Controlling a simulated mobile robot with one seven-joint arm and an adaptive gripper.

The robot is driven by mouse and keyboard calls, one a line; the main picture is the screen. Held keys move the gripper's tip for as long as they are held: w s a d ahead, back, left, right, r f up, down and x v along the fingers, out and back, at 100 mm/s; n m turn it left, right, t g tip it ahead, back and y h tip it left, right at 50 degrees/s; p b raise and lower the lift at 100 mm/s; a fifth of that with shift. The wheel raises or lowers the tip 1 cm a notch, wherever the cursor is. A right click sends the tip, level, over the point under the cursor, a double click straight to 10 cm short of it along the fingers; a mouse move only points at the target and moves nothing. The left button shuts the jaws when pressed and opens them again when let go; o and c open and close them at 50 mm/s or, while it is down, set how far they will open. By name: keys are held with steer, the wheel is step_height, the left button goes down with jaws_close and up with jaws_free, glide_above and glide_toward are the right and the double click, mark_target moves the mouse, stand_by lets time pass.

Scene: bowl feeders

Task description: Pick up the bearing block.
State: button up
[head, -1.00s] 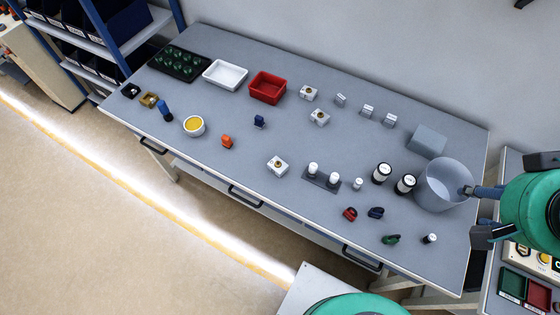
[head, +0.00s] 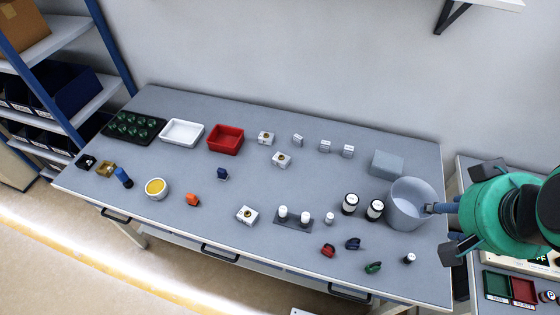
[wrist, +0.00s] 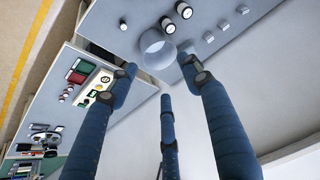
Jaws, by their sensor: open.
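No single part is plainly the bearing block. White square blocks with a brass-coloured round centre stand on the bench: one at the back (head: 266,138), one just in front of it (head: 281,160) and one near the front (head: 247,214). A brass-coloured block (head: 105,168) and a small black block (head: 86,161) lie at the left end; their detail is too small to tell. My gripper (head: 445,229) is at the right end, by the grey bowl, far from all of these. Its blue fingers are spread, open and empty, in the wrist view (wrist: 160,82).
The grey bowl (head: 411,221) and a grey box (head: 387,163) stand at the bench's right end. White-topped cylinders (head: 349,204) stand close left of the bowl. White (head: 182,146) and red (head: 225,150) trays sit at the back left. Clear bench lies between the parts.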

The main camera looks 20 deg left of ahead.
steer(key=o, duration=0.4)
steer(key=w+a+f+g, duration=0.1)
steer(key=w+a+f, duration=0.2)
steer(key=w+a, duration=0.35)
steer(key=w+a+f+m+g+y, duration=0.1)
steer(key=w+a+f, duration=0.2)
steer(key=a, duration=0.6)
steer(key=w+a+f+g, duration=0.1)
steer(key=w+a+f, duration=0.2)
steer(key=w+a, duration=0.3)
steer(key=s+a+f+g, duration=0.1)
steer(key=s+a+f, duration=0.1)
steer(key=a+f, duration=0.4)
steer(key=s+a+f+m, duration=0.1)
steer(key=s+a+f, duration=0.1)
steer(key=a+f, duration=0.5)
steer(key=s+a+f+g+h, duration=0.1)
steer(key=a+f, duration=0.5)
steer(key=a, duration=0.6)
steer(key=shift+s+a+f+m+g+b, duration=0.3)
steer(key=shift+s+a+b, duration=0.05)
steer(key=shift+s, duration=0.05)
